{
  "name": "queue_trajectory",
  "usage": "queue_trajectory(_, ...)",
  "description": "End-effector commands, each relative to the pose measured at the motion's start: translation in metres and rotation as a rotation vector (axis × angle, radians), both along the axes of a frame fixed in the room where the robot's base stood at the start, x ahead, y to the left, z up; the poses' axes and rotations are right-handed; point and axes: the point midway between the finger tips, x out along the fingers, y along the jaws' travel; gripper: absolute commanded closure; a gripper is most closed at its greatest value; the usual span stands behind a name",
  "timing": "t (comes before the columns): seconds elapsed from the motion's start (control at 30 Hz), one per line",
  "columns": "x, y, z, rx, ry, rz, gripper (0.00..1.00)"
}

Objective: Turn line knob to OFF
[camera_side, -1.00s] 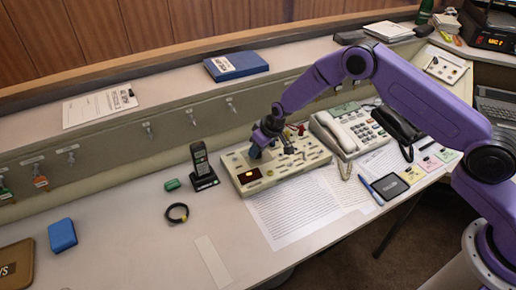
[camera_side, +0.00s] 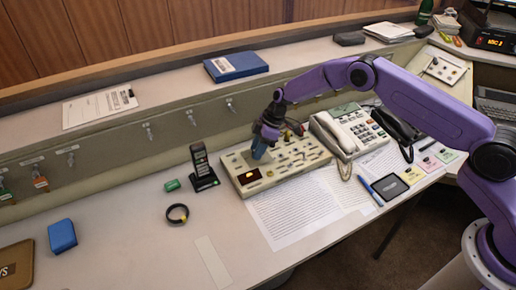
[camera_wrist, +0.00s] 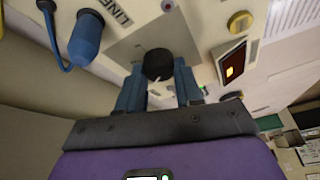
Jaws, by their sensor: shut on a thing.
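In the side view my gripper (camera_side: 261,148) reaches down onto the left part of the beige console (camera_side: 291,172), and the knob is hidden there. I cannot make out the OFF mark.
A red-lit display (camera_wrist: 232,64) and a blue plug with cable (camera_wrist: 87,36) sit close to the knob. A cordless handset (camera_side: 202,165) stands left of the console. A white desk phone (camera_side: 340,130) stands to its right. Papers (camera_side: 295,208) lie in front.

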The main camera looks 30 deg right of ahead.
Motion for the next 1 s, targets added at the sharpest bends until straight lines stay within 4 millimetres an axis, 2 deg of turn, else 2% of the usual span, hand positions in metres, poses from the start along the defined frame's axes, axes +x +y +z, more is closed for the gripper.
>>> queue_trajectory(0.5, 0.001, 0.0005, -0.0018, -0.002, 0.005, 0.47, 0.95)
queue_trajectory(1.0, 0.0015, -0.0006, -0.0017, -0.004, 0.006, 0.661, 0.95)
